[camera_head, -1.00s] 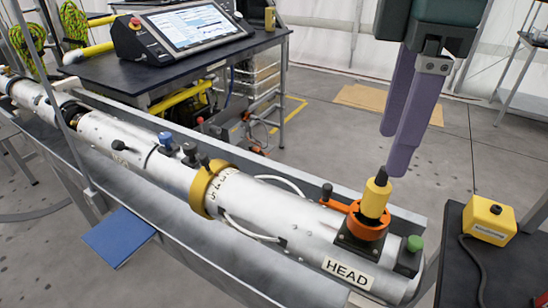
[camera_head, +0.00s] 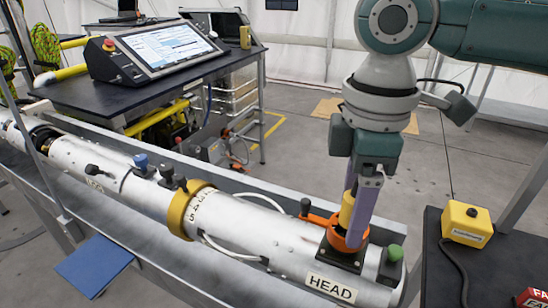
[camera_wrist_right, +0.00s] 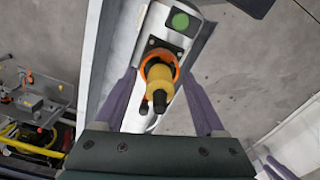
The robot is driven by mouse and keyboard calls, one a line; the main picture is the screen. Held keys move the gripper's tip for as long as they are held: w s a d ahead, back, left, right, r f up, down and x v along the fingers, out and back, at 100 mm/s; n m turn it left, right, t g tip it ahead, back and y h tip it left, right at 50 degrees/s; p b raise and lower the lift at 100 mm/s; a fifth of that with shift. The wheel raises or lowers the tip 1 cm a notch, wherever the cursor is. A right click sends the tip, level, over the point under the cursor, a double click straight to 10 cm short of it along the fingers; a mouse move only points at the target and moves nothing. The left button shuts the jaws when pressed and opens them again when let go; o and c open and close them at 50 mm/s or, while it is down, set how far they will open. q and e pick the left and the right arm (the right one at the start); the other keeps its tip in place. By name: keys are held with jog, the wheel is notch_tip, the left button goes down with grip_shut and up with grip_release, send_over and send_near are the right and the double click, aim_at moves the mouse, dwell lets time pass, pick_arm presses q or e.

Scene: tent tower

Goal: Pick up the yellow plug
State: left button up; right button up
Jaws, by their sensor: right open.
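The yellow plug (camera_head: 347,209) stands upright in an orange collar (camera_head: 346,241) on the silver tube, near its HEAD end. It also shows in the right wrist view (camera_wrist_right: 160,78), with a dark tip facing the camera. My right gripper (camera_head: 358,222) is lowered over it, fingers pointing down. Its two purple fingers lie on either side of the plug. In the right wrist view the gripper (camera_wrist_right: 160,74) is open, with a gap between each finger and the plug. Purple finger-like pieces at that view's lower right edge may be my left gripper (camera_wrist_right: 276,168); their opening is unclear.
An orange lever (camera_head: 318,219) reaches out from the collar. A yellow box (camera_head: 466,223) stands on a dark table at right. A monitor cart (camera_head: 165,50) stands behind the tube.

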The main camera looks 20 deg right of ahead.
grip_shut()
dwell(0.5)
jog(key=shift+r, duration=0.15)
